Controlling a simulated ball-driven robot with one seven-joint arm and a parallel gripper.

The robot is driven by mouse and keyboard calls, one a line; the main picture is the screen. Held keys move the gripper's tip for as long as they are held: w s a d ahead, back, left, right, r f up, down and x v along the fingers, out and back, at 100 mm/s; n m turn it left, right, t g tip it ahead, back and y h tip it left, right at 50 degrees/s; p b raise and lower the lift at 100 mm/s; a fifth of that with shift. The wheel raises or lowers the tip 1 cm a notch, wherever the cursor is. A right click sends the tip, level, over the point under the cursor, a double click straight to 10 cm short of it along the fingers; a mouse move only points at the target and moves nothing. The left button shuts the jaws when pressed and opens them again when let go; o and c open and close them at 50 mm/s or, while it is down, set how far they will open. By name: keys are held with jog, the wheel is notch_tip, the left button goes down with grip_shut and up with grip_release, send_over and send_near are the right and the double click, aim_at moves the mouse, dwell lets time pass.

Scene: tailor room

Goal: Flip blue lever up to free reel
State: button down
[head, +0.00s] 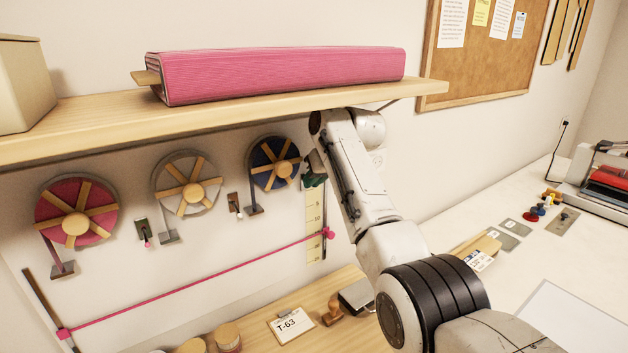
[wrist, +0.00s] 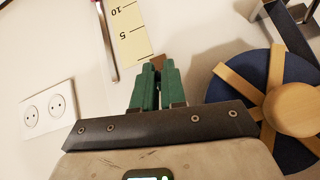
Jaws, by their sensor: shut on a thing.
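The blue reel (head: 274,164) with wooden spokes hangs on the wall under the shelf, rightmost of three reels. It also shows at the right of the wrist view (wrist: 288,110). My gripper (head: 314,182) is against the wall just right of this reel. In the wrist view its green fingers (wrist: 156,84) are close together. A small brown piece (wrist: 157,62) shows at their tips, perhaps the lever's mounting plate. The blue lever itself is hidden at the fingers, so whether it is up or down cannot be seen.
Left are a white reel (head: 186,186) and a pink reel (head: 76,212), with small levers beside them. The shelf (head: 240,110) bearing a pink roll is close above my arm. A measuring strip (head: 313,235) and pink cord (head: 200,281) lie below; a socket (wrist: 48,110) is nearby.

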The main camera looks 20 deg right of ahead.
jog(key=c, duration=1.3)
grip_release()
jog(key=shift+o, duration=0.2)
jog(key=s+d+b, duration=0.4)
jog(key=s+d, duration=0.1)
jog(key=s, duration=0.6)
jog(key=shift+s+d+r+b, duration=0.25)
jog(key=shift+r+b, duration=0.1)
jog(key=shift+r, duration=0.1)
